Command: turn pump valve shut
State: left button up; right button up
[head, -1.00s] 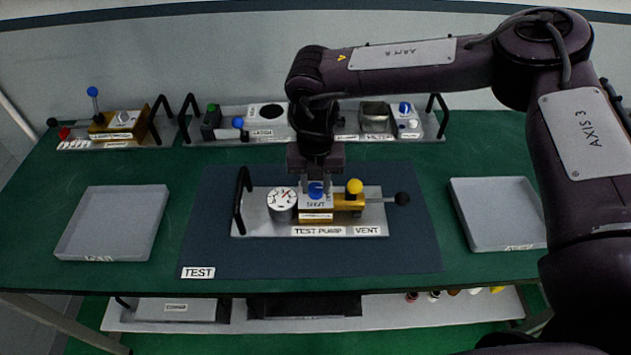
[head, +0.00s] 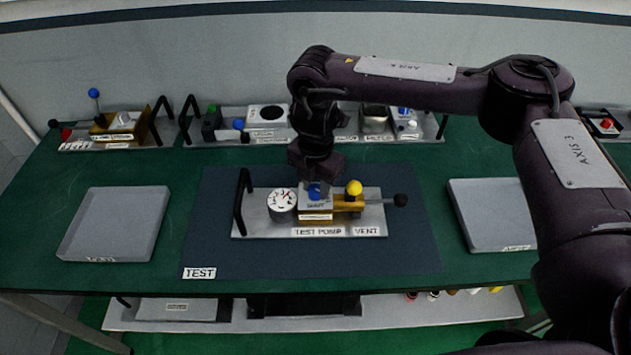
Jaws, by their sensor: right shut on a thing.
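The test pump (head: 265,222) stands on the dark mat in the middle of the table, with a round white gauge (head: 283,200), a black handle at its left and a black-knobbed lever at its right. Its blue valve knob (head: 317,192) sits on a block with a label that seems to read SHUT. A yellow knob (head: 354,187) is just right of it. My right gripper (head: 316,182) points down from above and is shut on the blue valve knob, hiding its upper part. My left gripper is not in view.
A grey tray (head: 70,240) lies at the left and another (head: 463,220) at the right, partly behind my right arm. Several other units line the table's back edge. The dark mat (head: 220,262) is clear around the pump.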

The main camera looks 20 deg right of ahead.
aim_at(315, 189)
jog(key=m+p, duration=0.1)
jog(key=m, duration=0.2)
jog(key=shift+r, duration=0.2)
jog(key=m+p, duration=0.2)
jog(key=shift+m+p, duration=0.3)
jog(key=shift+p, duration=0.05)
jog(key=m+p, duration=0.2)
jog(key=m, duration=0.1)
jog(key=shift+f+m+p, duration=0.1)
jog(key=shift+m+p, duration=0.95)
jog(key=shift+m, duration=0.25)
jog(key=o, duration=1)
jog(key=shift+r+p, duration=0.55)
jog(key=shift+r, duration=3.3)
